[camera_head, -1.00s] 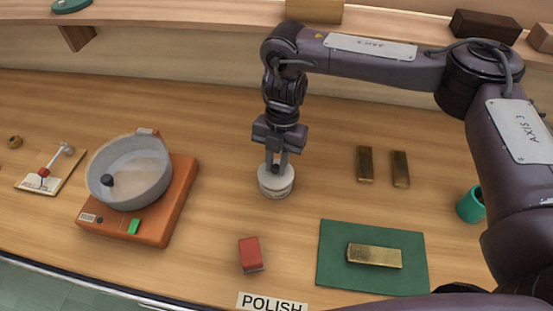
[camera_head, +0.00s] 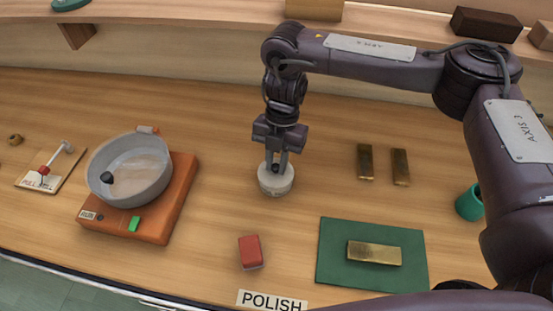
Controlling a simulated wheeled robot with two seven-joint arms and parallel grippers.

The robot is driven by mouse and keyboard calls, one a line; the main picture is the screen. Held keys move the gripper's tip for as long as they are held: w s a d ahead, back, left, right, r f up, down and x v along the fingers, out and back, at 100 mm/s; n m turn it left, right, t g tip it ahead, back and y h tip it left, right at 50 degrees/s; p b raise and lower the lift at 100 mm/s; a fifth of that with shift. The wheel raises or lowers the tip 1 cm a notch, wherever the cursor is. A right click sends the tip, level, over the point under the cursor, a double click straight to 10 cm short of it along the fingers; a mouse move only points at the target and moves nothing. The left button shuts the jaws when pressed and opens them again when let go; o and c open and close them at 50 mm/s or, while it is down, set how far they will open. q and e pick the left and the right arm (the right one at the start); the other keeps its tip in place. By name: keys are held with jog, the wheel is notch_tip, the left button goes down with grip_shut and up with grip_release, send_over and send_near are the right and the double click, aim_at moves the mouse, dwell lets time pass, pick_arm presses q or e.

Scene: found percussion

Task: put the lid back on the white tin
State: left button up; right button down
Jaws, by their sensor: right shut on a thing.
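The white tin (camera_head: 276,187) stands upright on the wooden bench near the middle. Its round white lid (camera_head: 265,173) appears to be on top, with a small dark knob (camera_head: 276,170). My right gripper (camera_head: 277,168) points straight down over the tin and is shut on the lid's knob. The fingers hide part of the lid, so I cannot tell whether it sits fully down. My left gripper is not in view.
A grey bowl (camera_head: 128,190) on an orange machine (camera_head: 165,220) is at left. A red block (camera_head: 250,252) and a green mat (camera_head: 330,278) with a brass bar (camera_head: 374,253) are in front. Two brass bars (camera_head: 365,162) and a green cup (camera_head: 469,203) are at right.

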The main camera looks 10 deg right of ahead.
jog(key=shift+f+p, duration=0.2)
jog(key=shift+p, duration=0.35)
dwell(1.7)
jog(key=c, duration=0.7)
grip_release()
jog(key=shift+c, duration=0.2)
jog(key=shift+r+p, duration=3.55)
jog(key=shift+p, duration=0.15)
grip_shut()
